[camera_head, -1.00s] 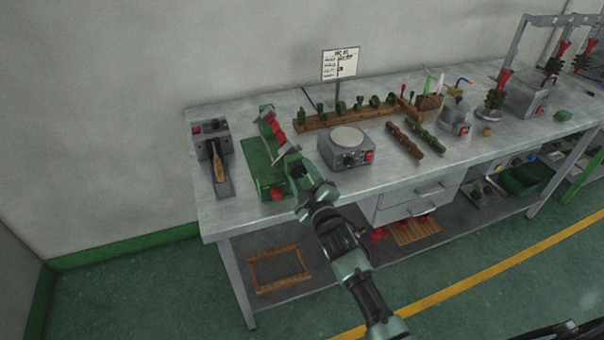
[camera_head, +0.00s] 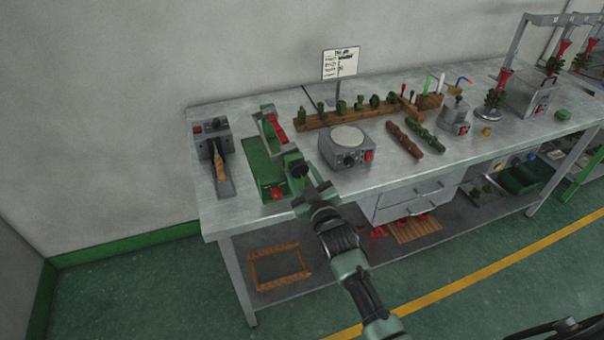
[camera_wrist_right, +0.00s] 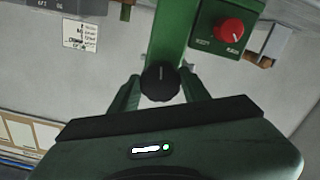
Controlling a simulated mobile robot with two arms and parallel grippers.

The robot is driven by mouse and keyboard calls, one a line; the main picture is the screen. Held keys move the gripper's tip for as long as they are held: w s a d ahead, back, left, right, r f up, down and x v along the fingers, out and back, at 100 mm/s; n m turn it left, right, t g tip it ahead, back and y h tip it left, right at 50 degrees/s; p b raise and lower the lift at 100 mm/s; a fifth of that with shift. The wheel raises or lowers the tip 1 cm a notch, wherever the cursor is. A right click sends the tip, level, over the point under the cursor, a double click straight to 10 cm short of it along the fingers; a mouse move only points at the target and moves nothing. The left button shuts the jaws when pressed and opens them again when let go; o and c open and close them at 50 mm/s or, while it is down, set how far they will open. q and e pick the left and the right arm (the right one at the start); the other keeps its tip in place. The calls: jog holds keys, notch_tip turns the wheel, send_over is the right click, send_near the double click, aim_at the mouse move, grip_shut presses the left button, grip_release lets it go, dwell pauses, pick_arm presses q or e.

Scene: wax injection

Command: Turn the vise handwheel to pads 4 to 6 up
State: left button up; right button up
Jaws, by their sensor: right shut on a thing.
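The green vise (camera_head: 258,160) stands on the left part of the bench, with a red padded strip (camera_head: 277,128) between its green uprights. Its black handwheel (camera_head: 299,168) is at the near end, and it also shows in the wrist view (camera_wrist_right: 160,82) with a pale mark near its top. My right gripper (camera_head: 304,176) is shut on the handwheel, one finger on each side in the wrist view (camera_wrist_right: 161,92). Pad numbers are too small to read. My left gripper is not in view.
A green box with a red knob (camera_wrist_right: 229,30) sits beside the vise's near upright. A grey device (camera_head: 212,140) stands left of the vise. A grey hotplate-like unit (camera_head: 345,146) stands close on the right. A wooden rack (camera_head: 345,117) with green pieces lies behind.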

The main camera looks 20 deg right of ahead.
jog(key=shift+f+m, duration=0.15)
jog(key=shift+m, duration=1.15)
jog(key=o, duration=1.4)
jog(key=shift+c, duration=0.2)
jog(key=shift+s, duration=0.15)
jog(key=s, duration=0.7)
jog(key=shift+s+b, duration=0.3)
jog(key=shift+b, duration=0.15)
jog(key=shift+d, duration=0.1)
